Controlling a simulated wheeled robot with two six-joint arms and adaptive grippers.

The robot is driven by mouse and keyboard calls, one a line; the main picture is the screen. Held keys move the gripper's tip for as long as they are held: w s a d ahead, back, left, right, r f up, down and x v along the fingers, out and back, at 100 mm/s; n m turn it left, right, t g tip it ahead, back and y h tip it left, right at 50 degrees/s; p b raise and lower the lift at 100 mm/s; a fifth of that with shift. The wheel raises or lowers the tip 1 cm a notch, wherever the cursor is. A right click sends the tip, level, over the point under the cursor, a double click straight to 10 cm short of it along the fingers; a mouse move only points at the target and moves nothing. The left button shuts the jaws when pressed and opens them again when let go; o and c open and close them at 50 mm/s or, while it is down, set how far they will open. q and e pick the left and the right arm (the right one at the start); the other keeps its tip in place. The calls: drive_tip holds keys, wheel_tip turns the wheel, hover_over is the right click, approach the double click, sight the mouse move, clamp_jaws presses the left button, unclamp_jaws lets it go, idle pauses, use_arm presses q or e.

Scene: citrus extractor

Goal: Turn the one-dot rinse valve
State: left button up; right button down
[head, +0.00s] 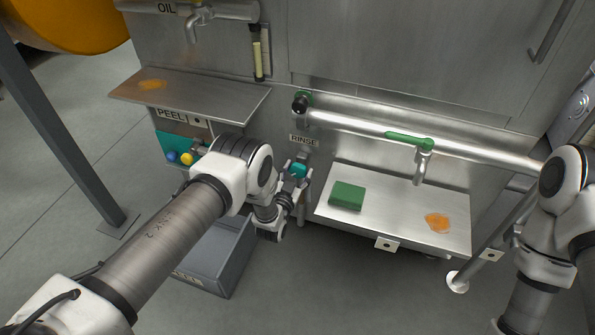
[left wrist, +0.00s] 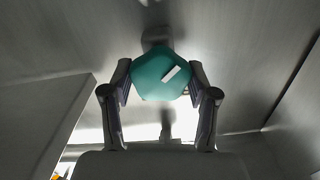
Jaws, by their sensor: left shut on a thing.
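A teal knob (head: 298,170) sits below the RINSE label (head: 304,140) on the steel machine front. In the left wrist view, the teal knob (left wrist: 160,74) fills the space between the fingers and carries a white bar that lies at a slant. My left gripper (head: 297,174) is shut on this knob, with one finger on each side; it also shows in the left wrist view (left wrist: 160,92). I cannot make out a dot mark on the knob. My right arm is at the right edge; its gripper is not in view.
A steel tray (head: 400,210) with a green sponge (head: 347,195) and an orange stain stands right of the knob. A pipe (head: 365,124) with a green lever (head: 408,139) runs above it. A grey bin (head: 215,262) is below my left arm. The PEEL shelf (head: 195,92) is upper left.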

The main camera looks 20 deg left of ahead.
idle(0.4)
use_arm(q)
drive_tip(key=o, duration=1.2)
drive_tip(key=shift+w, duration=0.1)
drive_tip(key=shift+c, duration=0.2)
drive_tip(key=s, duration=1.2)
drive_tip(key=shift+a, duration=0.25)
